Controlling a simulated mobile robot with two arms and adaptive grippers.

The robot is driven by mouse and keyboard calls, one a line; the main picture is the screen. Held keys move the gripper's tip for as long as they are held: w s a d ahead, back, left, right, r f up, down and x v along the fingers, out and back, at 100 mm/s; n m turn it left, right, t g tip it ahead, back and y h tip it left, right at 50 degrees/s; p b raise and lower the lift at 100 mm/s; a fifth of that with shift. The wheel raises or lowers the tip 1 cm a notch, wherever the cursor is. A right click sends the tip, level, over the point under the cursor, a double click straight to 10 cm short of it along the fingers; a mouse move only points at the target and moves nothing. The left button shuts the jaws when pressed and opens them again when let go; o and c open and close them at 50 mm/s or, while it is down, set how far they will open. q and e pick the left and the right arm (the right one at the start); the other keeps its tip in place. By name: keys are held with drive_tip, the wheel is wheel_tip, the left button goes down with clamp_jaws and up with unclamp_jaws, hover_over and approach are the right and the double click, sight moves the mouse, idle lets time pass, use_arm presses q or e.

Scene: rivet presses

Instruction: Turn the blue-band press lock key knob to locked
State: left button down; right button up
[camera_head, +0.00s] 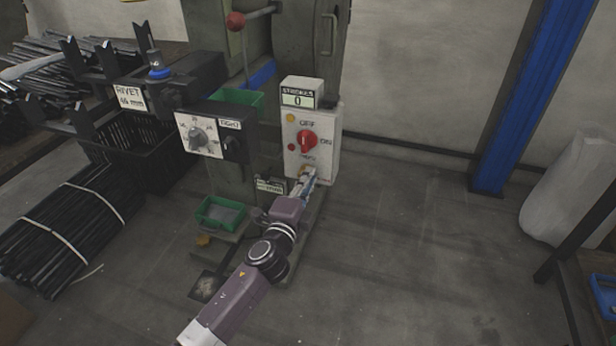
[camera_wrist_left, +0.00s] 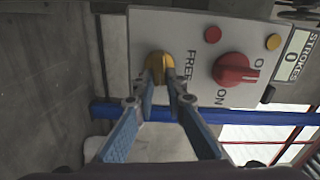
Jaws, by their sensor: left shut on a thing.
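The blue-band press (camera_head: 265,75) stands at the upper middle of the head view, with a light grey control box (camera_head: 327,150) on its right side. The yellow lock key knob (camera_wrist_left: 158,66) sits low on this box, beside the word FREE in the wrist view. My left gripper (camera_wrist_left: 161,84) is shut on the knob, with a finger on either side of it. In the head view my left gripper (camera_head: 306,180) reaches the bottom of the box and mostly covers the knob. My right gripper is not in view.
A red OFF/ON switch (camera_head: 307,140) sits just above the knob, with a STROKES counter (camera_head: 297,99) on top. A grey dial (camera_head: 196,137) is on a panel to the left. A green tray (camera_head: 220,213) stands left of my arm.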

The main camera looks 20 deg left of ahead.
use_arm(q)
drive_tip(key=shift+f+m, duration=0.15)
drive_tip(key=shift+m, duration=0.65)
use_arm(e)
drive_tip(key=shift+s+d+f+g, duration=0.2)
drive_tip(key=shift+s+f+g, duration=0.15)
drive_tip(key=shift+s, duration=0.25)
use_arm(q)
drive_tip(key=c, duration=2)
unclamp_jaws()
drive_tip(key=shift+o, duration=0.2)
drive_tip(key=s, duration=1.2)
drive_tip(key=shift+a, duration=0.15)
